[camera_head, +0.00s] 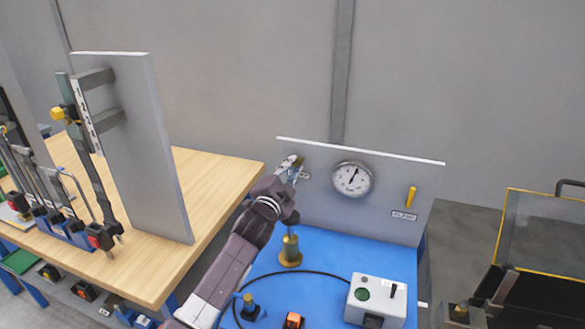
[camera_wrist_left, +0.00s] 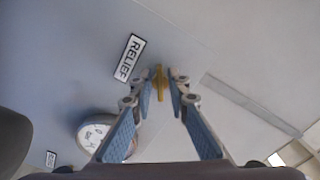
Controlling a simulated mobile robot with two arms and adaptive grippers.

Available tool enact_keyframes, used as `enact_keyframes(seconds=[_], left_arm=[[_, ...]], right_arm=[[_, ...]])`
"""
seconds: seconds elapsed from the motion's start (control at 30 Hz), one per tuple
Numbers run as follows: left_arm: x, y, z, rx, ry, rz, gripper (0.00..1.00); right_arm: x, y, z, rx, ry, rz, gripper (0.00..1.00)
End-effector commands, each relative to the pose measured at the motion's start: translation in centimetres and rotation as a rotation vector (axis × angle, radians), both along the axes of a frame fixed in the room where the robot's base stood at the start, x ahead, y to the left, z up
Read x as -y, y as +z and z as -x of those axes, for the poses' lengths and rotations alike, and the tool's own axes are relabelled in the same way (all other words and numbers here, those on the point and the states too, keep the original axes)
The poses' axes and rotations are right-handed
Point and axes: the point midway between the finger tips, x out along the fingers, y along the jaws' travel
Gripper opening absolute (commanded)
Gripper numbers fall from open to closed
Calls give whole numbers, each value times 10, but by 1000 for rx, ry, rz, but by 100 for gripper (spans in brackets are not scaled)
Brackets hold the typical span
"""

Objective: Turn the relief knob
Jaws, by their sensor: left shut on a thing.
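The relief knob (camera_wrist_left: 160,84) is a small yellow piece on the grey panel (camera_head: 385,220), beside the RELIEF label (camera_wrist_left: 130,57) in the left wrist view. My left gripper (camera_wrist_left: 161,88) is shut on the knob, its two blue-padded fingers on either side of it. In the head view my left gripper (camera_head: 292,164) reaches the panel's upper left part and hides the knob there. A round white dial gauge (camera_head: 352,179) is to the right of the gripper. It also shows in the left wrist view (camera_wrist_left: 97,134). My right gripper is not in view.
A yellow lever (camera_head: 410,197) is at the panel's right. The blue bench top (camera_head: 325,258) carries a brass fitting (camera_head: 290,250), a black cable and a white control box (camera_head: 377,300). A wooden table (camera_head: 215,185) with clamps stands left. A yellow-edged dark cart (camera_head: 545,300) stands right.

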Motion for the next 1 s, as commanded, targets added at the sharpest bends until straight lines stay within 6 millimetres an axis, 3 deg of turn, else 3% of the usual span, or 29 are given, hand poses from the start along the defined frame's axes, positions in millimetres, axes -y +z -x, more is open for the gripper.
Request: enact_keyframes(seconds=[0.6,1.0], left_arm=[[3,-2,1,-182,-1,558,0],[4,-2,1,-273,0,840,0]], right_arm=[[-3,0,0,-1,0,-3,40],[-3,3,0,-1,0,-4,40]])
